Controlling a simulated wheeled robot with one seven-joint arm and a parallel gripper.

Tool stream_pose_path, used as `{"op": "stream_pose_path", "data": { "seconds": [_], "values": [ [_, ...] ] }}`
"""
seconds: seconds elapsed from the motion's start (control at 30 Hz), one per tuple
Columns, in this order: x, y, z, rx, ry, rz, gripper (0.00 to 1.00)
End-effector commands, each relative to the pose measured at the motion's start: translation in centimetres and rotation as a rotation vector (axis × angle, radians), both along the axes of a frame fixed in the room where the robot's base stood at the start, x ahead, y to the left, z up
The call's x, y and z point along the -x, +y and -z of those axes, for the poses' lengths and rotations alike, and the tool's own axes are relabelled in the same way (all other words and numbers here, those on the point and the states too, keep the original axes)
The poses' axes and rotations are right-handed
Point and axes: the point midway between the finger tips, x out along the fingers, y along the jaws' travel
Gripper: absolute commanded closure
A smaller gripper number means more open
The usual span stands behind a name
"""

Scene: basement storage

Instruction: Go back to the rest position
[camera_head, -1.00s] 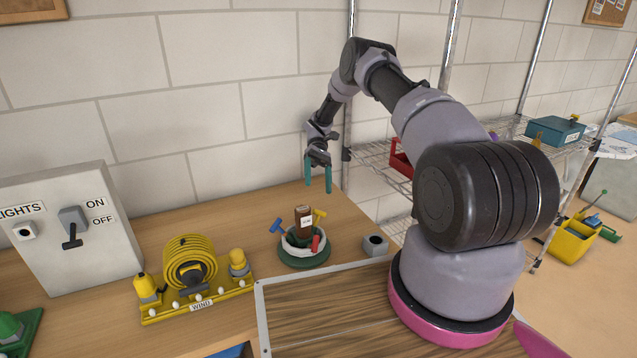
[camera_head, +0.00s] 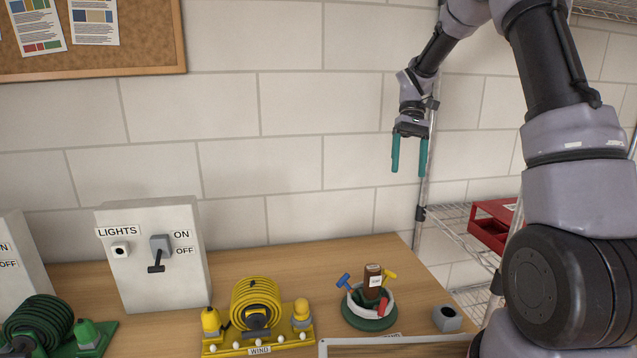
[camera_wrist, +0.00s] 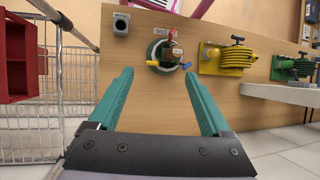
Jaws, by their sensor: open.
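My gripper (camera_head: 409,156) hangs above the back right of the wooden table (camera_head: 230,265), in front of the white block wall. Its two teal fingers point down, spread apart with nothing between them. In the wrist view my gripper (camera_wrist: 158,100) also shows both fingers apart and empty. Below it on the table stands a round green holder (camera_head: 369,315) with a white ring. A brown labelled bottle (camera_head: 373,280) and blue, yellow and red handled items are in the holder. My gripper is well clear of all of them.
A yellow hose reel (camera_head: 257,305), a green hose reel (camera_head: 40,325) and a lights switch box (camera_head: 155,255) stand on the table. A small grey block (camera_head: 446,318) sits at the right. A wire shelf with a red bin (camera_head: 490,225) is beyond the table's right end.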

Motion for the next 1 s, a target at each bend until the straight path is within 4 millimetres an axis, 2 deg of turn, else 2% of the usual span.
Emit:
{"op": "stream_pose_path", "data": {
  "seconds": [0.03,0.2,0.5,0.73,1.0],
  "values": [
    [0.9,-0.1,-1.6,0.011,-0.045,0.016,0.18],
    [3.8,-0.4,-5.8,0.04,-0.191,0.089,0.18],
    [9.8,-0.7,-11.3,0.056,-0.449,0.245,0.18],
    [14.7,-1.0,-13.8,0.033,-0.645,0.386,0.18],
    [20.0,-1.4,-15.1,-0.03,-0.858,0.562,0.18]
  ]
}}
